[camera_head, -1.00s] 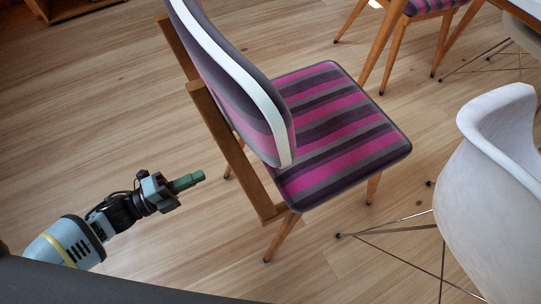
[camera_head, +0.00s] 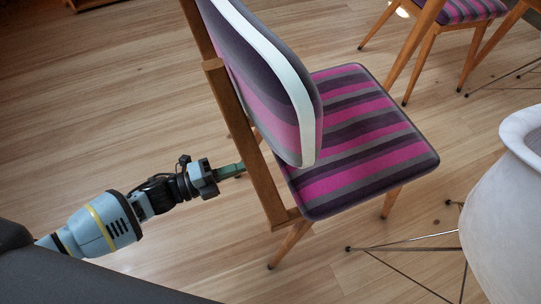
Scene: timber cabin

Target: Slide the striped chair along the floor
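The striped chair (camera_head: 362,135) stands upright on the wooden floor, with pink, purple and grey bands on its seat and backrest and wooden legs. Its backrest side faces my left arm. My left gripper (camera_head: 232,171) comes in from the left, low behind the chair, with its green fingertips close to the wooden back frame. I cannot tell whether the fingertips touch the frame. The fingers look close together, and nothing shows between them. My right gripper is out of view.
A white shell chair (camera_head: 500,210) with thin metal legs stands close on the right. Another striped chair (camera_head: 462,10) is at the top right, beside wooden table legs. Bare floor (camera_head: 100,120) lies open on the left.

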